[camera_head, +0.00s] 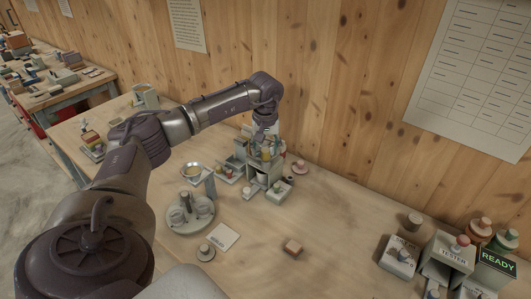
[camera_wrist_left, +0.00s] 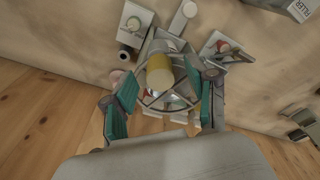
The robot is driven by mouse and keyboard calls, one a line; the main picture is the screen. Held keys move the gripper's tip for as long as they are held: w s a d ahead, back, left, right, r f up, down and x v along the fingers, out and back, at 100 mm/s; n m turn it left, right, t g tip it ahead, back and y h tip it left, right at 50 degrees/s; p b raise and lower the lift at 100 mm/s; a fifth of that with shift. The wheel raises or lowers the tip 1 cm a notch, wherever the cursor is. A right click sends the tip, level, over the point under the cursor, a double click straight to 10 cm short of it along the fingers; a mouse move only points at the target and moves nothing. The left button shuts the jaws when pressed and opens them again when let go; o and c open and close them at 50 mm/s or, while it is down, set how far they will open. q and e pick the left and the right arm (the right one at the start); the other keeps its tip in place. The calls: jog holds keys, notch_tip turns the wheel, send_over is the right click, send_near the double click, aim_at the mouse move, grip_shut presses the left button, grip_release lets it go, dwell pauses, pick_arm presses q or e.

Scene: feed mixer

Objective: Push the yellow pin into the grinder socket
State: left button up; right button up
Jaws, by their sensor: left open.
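The yellow pin (camera_wrist_left: 160,72) stands between the two green finger pads of my left gripper (camera_wrist_left: 163,88) in the left wrist view, with gaps on both sides. The gripper is open and reaches over the grey grinder (camera_head: 261,174) in the head view. There, the yellow pin (camera_head: 266,154) shows as a small yellow patch just below my left gripper (camera_head: 264,142). The socket is hidden beneath the pin and fingers, so I cannot tell how deep the pin sits. My right gripper is in neither view.
A white card (camera_head: 223,237) and a small brown block (camera_head: 292,247) lie in front. A tester box (camera_head: 452,250) and READY sign (camera_head: 497,262) stand right. The middle right tabletop is clear.

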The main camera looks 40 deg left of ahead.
pick_arm(q)
notch_tip(320, 180, up, 10)
jog(key=s, duration=0.1)
jog(key=shift+d, duration=0.45)
